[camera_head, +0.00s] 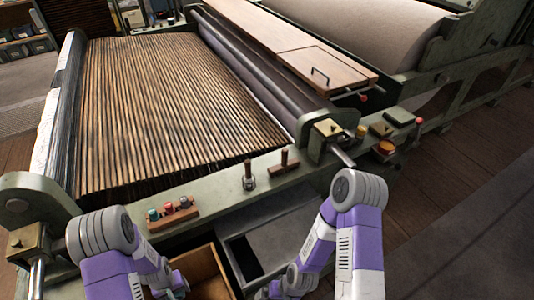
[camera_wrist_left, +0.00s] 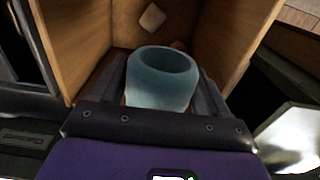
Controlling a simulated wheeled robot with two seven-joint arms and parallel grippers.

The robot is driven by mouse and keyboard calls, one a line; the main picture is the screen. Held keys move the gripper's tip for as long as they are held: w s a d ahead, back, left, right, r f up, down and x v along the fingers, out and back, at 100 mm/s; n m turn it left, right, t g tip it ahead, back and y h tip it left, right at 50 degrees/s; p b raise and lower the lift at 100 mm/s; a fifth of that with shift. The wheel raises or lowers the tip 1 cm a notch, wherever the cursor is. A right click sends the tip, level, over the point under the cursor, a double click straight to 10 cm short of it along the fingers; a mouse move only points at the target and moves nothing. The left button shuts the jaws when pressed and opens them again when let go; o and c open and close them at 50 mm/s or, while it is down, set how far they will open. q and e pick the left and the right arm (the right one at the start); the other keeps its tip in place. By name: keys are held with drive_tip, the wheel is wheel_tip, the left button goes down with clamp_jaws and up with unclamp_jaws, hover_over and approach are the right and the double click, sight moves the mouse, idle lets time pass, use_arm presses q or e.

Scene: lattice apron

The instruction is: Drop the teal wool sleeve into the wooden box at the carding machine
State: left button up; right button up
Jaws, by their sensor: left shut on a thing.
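The teal wool sleeve (camera_wrist_left: 160,88) is an open, hollow ring in the left wrist view. My left gripper (camera_wrist_left: 165,92) is shut on it, with a dark finger on each side. The sleeve is over the open mouth of the wooden box (camera_wrist_left: 233,45), whose walls rise on both sides; how deep it hangs is hard to tell. In the head view the box (camera_head: 205,268) sits at the bottom, partly behind my left forearm, and my left gripper (camera_head: 172,291) is at its left side. My right gripper (camera_head: 272,291) is low at the bottom edge, its fingers not clear.
A pale diamond-shaped patch (camera_wrist_left: 152,17) shows inside the box. A grey metal tray (camera_head: 265,240) lies right of the box. On the green machine rail stand a small wooden rack (camera_head: 173,215) with coloured pieces and two dark handles (camera_head: 249,176). The slatted bed (camera_head: 165,110) lies behind.

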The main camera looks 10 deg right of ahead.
use_arm(q)
wheel_tip(320, 180, down, 2)
drive_tip(key=shift+f+b, duration=0.2)
drive_tip(key=shift+b, duration=0.4)
drive_tip(key=o, duration=0.8)
drive_tip(key=shift+r+p, duration=1.25)
drive_tip(key=shift+r, duration=2.6)
